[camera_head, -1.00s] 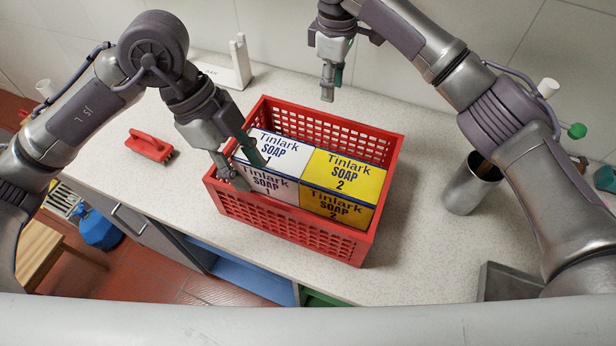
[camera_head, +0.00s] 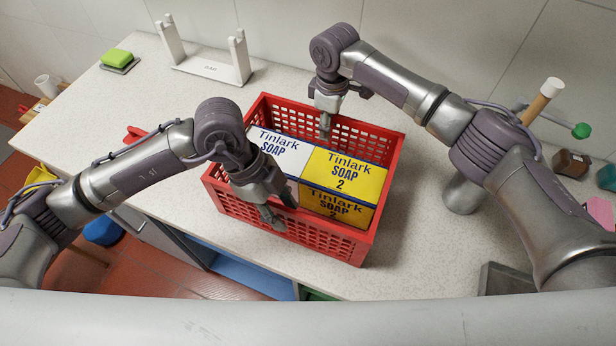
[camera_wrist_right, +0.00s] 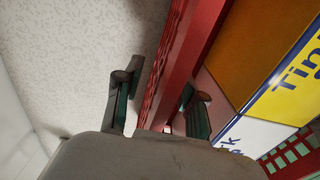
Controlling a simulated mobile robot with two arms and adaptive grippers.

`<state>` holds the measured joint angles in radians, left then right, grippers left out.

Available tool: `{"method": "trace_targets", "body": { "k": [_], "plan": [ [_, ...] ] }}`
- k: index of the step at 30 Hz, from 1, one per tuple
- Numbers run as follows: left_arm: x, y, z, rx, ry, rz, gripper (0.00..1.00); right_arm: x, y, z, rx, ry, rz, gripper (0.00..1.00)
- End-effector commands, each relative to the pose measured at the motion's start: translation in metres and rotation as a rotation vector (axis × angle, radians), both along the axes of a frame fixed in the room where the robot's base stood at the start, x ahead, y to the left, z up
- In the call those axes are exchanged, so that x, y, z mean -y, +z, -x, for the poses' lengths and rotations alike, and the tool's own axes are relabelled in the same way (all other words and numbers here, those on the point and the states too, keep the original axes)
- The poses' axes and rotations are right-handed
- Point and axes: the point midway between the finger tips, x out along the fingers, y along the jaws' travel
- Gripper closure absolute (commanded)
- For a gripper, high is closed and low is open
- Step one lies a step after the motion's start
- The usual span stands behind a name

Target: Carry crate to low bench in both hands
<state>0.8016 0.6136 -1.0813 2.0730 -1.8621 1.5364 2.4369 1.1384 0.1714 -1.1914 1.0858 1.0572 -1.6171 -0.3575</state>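The red slatted crate (camera_head: 388,165) stands on the speckled counter. It holds soap boxes, white ones marked 1 (camera_head: 277,147) and yellow ones marked 2 (camera_head: 345,172). My left gripper (camera_head: 279,208) is at the near wall, its fingers apart, one outside and one over the inside; its arm hides part of the boxes. My right gripper (camera_head: 326,122) is at the far wall. In the right wrist view its open fingers (camera_wrist_right: 160,103) straddle the red wall (camera_wrist_right: 180,60), with a gap showing on the outer side. I cannot make out the low bench for certain.
A white stand (camera_head: 210,70) and a green block (camera_head: 117,56) on a small tray are at the back left. A metal cup (camera_head: 463,196) stands right of the crate. A wooden piece (camera_head: 75,270) and blue item (camera_head: 100,231) are low at the left.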

Motion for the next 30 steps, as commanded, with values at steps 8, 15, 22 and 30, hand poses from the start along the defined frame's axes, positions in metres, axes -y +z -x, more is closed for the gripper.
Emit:
{"method": "trace_targets", "body": {
  "k": [8,15,22,30],
  "plan": [
    [0.0009,-0.0029,0.0004,0.0,0.0,-0.001,0.6,0.0001,-0.0032,0.0001,0.0,0.0,0.001,0.6],
    [0.0009,-0.0028,0.0004,0.0,0.0,-0.001,0.89,0.0001,-0.0031,0.0001,0.0,0.0,0.001,0.89],
    [0.0007,-0.0026,0.0003,0.0,0.0,-0.001,1.0,0.0001,-0.0028,-0.0001,0.0,0.0,0.0,1.0],
    [0.0007,-0.0024,0.0002,0.0,0.0,-0.001,1.0,0.0003,-0.0026,-0.0001,0.0,-0.001,0.0,1.0]
  ]
}}
